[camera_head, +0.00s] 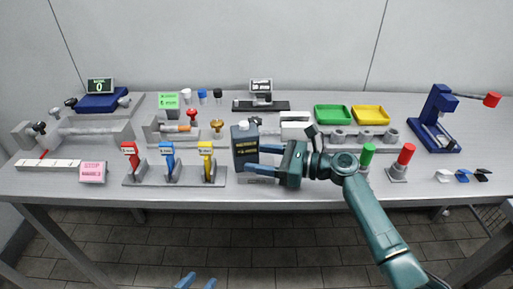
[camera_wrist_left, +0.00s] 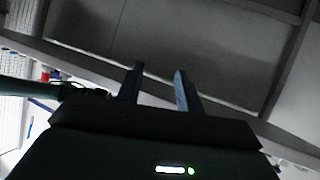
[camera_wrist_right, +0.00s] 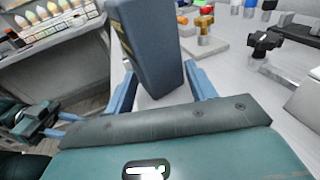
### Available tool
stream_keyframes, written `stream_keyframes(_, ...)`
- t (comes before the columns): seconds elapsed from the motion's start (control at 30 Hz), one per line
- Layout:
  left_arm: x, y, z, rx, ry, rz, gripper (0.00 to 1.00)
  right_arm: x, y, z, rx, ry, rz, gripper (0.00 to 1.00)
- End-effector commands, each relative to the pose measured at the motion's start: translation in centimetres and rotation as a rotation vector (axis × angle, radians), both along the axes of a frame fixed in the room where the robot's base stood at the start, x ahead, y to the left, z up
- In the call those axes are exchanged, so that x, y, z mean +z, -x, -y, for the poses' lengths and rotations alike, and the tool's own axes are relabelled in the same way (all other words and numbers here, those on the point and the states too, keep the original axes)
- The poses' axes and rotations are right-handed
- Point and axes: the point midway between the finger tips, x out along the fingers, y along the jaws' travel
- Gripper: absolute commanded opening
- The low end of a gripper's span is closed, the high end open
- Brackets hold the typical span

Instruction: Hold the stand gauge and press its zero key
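A tall dark blue-grey block (camera_head: 240,139) with yellow lettering on its front stands near the table's front edge. I take it for the stand gauge, but the zero key cannot be made out. My right gripper (camera_head: 253,157) reaches it from the right, with one finger behind it and one in front. In the right wrist view the block (camera_wrist_right: 150,45) stands between the spread fingers, which look slightly apart from its sides; contact is unclear. My left gripper (camera_head: 198,281) is at the bottom edge, away from the table, open and empty; its fingers show in the left wrist view (camera_wrist_left: 159,75).
Left of the block, a rack (camera_head: 147,179) holds red, blue and yellow tagged pieces. Green (camera_head: 367,148) and red (camera_head: 405,155) knobs stand right of my right wrist. Green (camera_head: 333,107) and yellow trays (camera_head: 370,108) lie at the back.

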Motion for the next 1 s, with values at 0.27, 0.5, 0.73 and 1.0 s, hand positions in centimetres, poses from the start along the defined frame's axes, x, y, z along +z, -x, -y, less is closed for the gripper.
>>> stream_keyframes(0.27,-0.02,0.00,0.03,-0.001,0.000,0.000,0.31,-0.04,0.01,0.02,0.000,0.001,-0.001,0.38)
stream_keyframes(0.5,-0.03,-0.01,0.04,-0.001,0.000,0.000,0.12,-0.05,0.01,0.03,0.000,0.001,-0.001,0.38)
stream_keyframes(0.73,-0.03,-0.02,0.02,0.000,0.000,0.000,0.00,-0.06,0.01,0.03,0.000,0.001,-0.001,0.38)
stream_keyframes(1.0,-0.03,-0.03,-0.01,0.000,0.000,0.000,0.00,-0.07,0.01,0.04,0.000,0.001,-0.001,0.38)
